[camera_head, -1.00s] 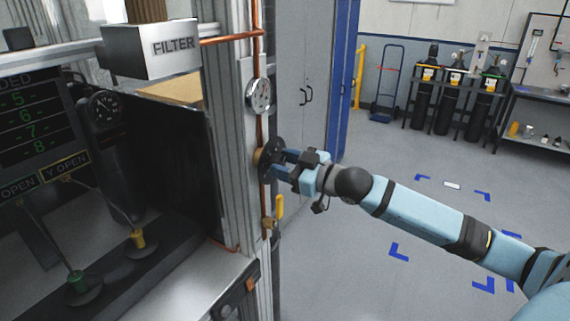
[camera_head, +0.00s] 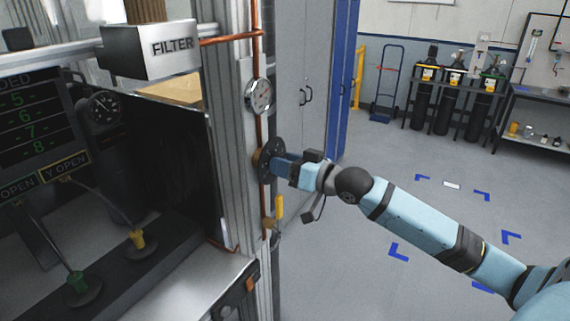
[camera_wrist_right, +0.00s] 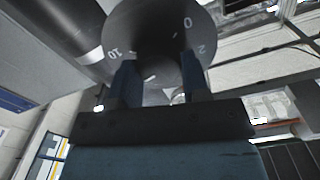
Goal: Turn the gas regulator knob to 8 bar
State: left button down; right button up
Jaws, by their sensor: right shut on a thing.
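The regulator knob (camera_head: 266,158) is a dark round dial on a brass body, mounted on the copper pipe along the grey post. In the right wrist view the dial (camera_wrist_right: 150,22) shows the marks 10, 0 and 2. My right gripper (camera_head: 277,166) reaches it from the right and is shut on it. In the wrist view its blue fingers (camera_wrist_right: 160,80) stand on both sides of the knob's middle part. A round white-faced pressure gauge (camera_head: 259,95) sits above the knob on the same pipe; its reading is too small to tell. My left gripper is not in view.
A yellow-handled valve (camera_head: 279,208) is just below my right gripper on the pipe. A white FILTER box (camera_head: 160,49) juts out at upper left. A dark panel (camera_head: 30,120) lists 5 to 8. The floor at right is open, with gas cylinders (camera_head: 450,90) behind.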

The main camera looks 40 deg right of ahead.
dwell(0.3)
jog(key=o, duration=0.9)
jog(key=b+v, duration=0.3)
jog(key=v, duration=1)
jog(key=shift+s+b, duration=0.35)
jog(key=shift+d, duration=0.1)
